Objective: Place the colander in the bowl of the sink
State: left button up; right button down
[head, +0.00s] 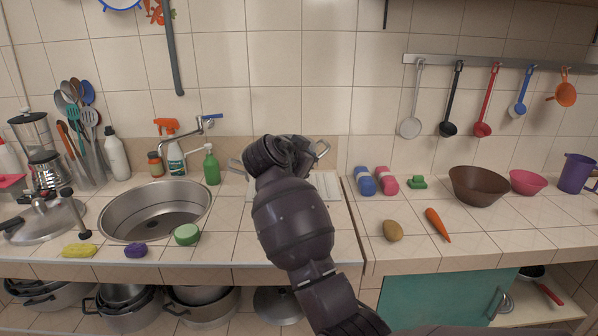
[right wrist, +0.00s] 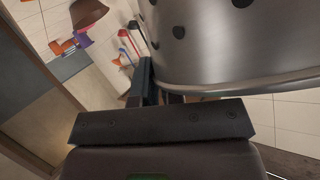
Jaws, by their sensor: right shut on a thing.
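The colander is a shiny metal vessel with round holes, filling the upper right of the right wrist view (right wrist: 235,50). In the head view my right arm hides most of it, and only its wire handles (head: 322,149) show on either side. My right gripper (right wrist: 146,80) is shut on the colander's rim. In the head view the gripper's fingers are hidden behind my wrist, above the counter near the white drying rack. The round metal sink bowl (head: 128,208) is at the left, empty, with a dark drain. My left gripper is not in view.
A faucet (head: 203,124), a green soap bottle (head: 211,165) and a spray bottle (head: 174,150) stand behind the sink. A green round sponge (head: 187,235), purple sponge (head: 135,250) and yellow sponge (head: 80,250) lie along its front. A metal lid (head: 40,222) lies left.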

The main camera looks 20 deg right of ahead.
jog(key=shift+r, duration=0.45)
jog(key=shift+w+a+r+n+t, duration=0.2)
jog(key=shift+w+n+t, duration=0.05)
jog(key=shift+n+t, duration=0.05)
jog(key=a+r+n+y, duration=0.1)
jog(key=r, duration=0.1)
jog(key=r+n+t+y, duration=0.1)
jog(key=a+r+t+y, duration=0.1)
jog(key=r, duration=0.1)
jog(key=shift+s+a+r+n, duration=0.3)
jog(key=shift+s+a+n, duration=0.05)
jog(key=shift+n, duration=0.05)
jog(key=s+d+f+n+t+y, duration=0.1)
jog(key=s+f+n+y, duration=0.5)
jog(key=s+f, duration=1.6)
jog(key=shift+s+d+f+t+y, duration=0.15)
jog(key=shift+s+d+t+y, duration=0.05)
jog(key=shift+s+t+y, duration=0.35)
jog(key=shift+w, duration=0.1)
